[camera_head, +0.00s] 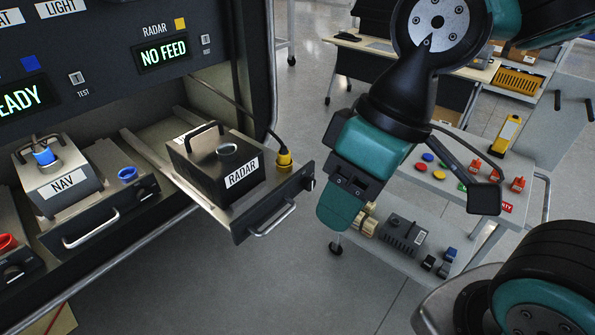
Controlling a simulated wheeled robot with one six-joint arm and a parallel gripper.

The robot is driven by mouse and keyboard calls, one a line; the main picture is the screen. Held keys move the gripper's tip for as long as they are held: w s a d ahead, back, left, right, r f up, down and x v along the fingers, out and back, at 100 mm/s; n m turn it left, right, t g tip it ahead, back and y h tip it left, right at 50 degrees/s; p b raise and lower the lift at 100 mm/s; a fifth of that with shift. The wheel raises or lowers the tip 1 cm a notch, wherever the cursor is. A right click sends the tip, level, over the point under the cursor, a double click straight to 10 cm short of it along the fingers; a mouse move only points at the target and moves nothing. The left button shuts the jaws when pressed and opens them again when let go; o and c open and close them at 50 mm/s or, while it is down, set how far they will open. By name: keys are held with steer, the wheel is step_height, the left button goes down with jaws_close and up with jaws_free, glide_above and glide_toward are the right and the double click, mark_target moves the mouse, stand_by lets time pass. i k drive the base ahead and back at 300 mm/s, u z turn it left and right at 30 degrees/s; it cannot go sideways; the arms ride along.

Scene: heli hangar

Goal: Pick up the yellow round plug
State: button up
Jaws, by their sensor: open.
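The yellow round plug (284,159) is at the right rear of the pulled-out RADAR tray (222,222), on the end of a dark cable that runs up and left into the rack. Whether it sits in a socket or just rests on the tray is too small to tell. My gripper (338,212) hangs in the air to the right of the tray and plug, pointing down. It is open and holds nothing that I can see. One finger pad faces me and hides most of the other.
A black RADAR box (211,172) with a handle sits on the tray, left of the plug. A NAV box (64,176) stands further left. A cart (527,184) with coloured caps and red parts stands behind my gripper. The floor between is clear.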

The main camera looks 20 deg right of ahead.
mark_target(284, 155)
steer(key=k, duration=0.25)
steer(key=u, duration=0.9)
steer(key=i, duration=0.6)
steer(key=z, duration=0.6)
